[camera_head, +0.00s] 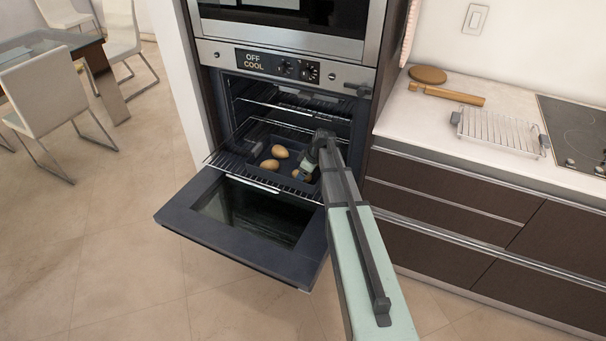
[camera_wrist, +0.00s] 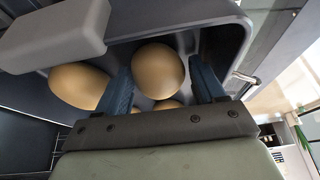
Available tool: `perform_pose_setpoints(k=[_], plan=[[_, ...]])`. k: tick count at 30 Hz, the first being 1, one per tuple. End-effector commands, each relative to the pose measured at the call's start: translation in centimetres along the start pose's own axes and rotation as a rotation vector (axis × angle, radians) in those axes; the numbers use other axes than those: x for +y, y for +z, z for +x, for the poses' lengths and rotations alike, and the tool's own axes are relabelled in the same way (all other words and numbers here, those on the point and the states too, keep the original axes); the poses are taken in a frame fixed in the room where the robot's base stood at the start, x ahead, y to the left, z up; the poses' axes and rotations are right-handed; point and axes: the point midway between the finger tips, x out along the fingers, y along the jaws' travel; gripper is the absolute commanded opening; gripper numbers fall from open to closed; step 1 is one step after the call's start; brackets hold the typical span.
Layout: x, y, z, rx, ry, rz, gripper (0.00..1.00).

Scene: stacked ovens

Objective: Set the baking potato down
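Baking potatoes lie in a dark baking tray (camera_head: 258,140) on the oven's pulled-out wire rack. Two of them (camera_head: 280,152) (camera_head: 269,165) show clearly in the head view. My gripper (camera_head: 306,171) points down into the tray's right part, beside another potato (camera_head: 297,173). In the wrist view, my gripper's blue fingers (camera_wrist: 160,80) stand apart with one potato (camera_wrist: 158,70) between them. I cannot tell whether both fingers press on it.
The lower oven door (camera_head: 240,220) is folded down in front. The oven walls stand close around my gripper. A counter (camera_head: 450,130) at right holds a rolling pin (camera_head: 447,95), a wire rack (camera_head: 498,130) and a hob (camera_head: 580,130).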

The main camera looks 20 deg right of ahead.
Motion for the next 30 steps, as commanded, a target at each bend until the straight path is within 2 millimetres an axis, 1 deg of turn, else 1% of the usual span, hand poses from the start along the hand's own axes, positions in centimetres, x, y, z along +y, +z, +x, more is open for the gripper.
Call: perform_pose_setpoints(k=[6, 10, 24, 27, 30], plan=[[0.0, -0.1, -0.2, 0.0, 0.0, 0.0, 0.69], [0.0, -0.1, -1.3, 0.001, 0.002, 0.0, 0.69], [0.0, -0.1, -9.3, 0.0, 0.002, 0.001, 0.69], [0.0, -0.1, -10.6, 0.001, 0.002, 0.001, 0.69], [0.0, -0.1, -11.4, 0.0, 0.0, 0.001, 0.69]])
